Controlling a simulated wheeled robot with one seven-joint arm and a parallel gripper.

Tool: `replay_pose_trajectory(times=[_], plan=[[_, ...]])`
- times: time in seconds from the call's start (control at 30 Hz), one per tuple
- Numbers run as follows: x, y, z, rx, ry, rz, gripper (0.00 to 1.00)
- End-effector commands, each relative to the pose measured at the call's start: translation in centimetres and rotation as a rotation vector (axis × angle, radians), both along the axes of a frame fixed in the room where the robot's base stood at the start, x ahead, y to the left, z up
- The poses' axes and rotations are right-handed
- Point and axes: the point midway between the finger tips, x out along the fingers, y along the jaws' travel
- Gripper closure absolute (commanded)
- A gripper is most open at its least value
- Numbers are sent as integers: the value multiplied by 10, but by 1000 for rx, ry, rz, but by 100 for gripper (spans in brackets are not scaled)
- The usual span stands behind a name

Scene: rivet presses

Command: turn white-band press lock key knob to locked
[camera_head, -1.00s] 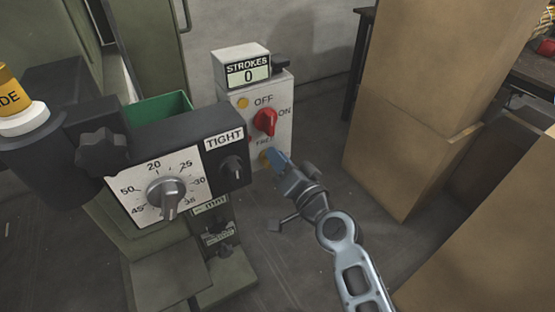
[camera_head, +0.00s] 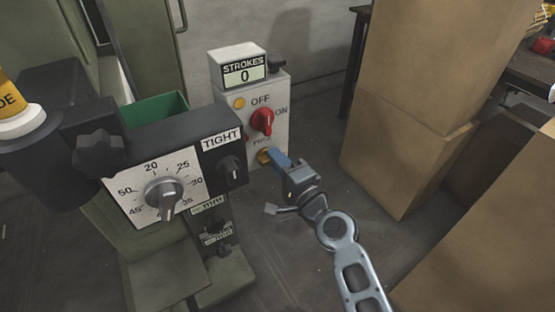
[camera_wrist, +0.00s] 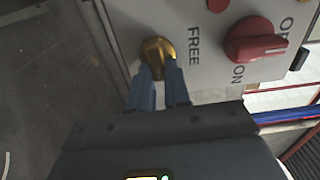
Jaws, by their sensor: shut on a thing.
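The lock key knob is a brass knob (camera_wrist: 157,52) low on the white control box (camera_head: 280,127), beside the word FREE. In the wrist view my gripper (camera_wrist: 160,72) has its two blue fingers on either side of the knob, shut on it. In the head view my gripper (camera_head: 272,160) reaches the box's lower front from the right, and the brass knob (camera_head: 263,155) shows just beside the fingertips. Any label for the locked position is not readable.
Above the brass knob is a red OFF/ON switch (camera_head: 262,121), with a yellow lamp (camera_head: 239,103) and a STROKES counter (camera_head: 244,73) reading 0. A dial panel (camera_head: 160,190) with a TIGHT knob (camera_head: 230,170) stands close left. Cardboard boxes (camera_head: 410,110) stand right.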

Motion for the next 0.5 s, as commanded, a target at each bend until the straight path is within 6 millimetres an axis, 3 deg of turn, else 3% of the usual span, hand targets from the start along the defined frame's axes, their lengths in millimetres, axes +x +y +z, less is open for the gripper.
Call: replay_pose_trajectory(times=[0.5], plan=[[-1, 0, -3, 25, 22, 1, 100]])
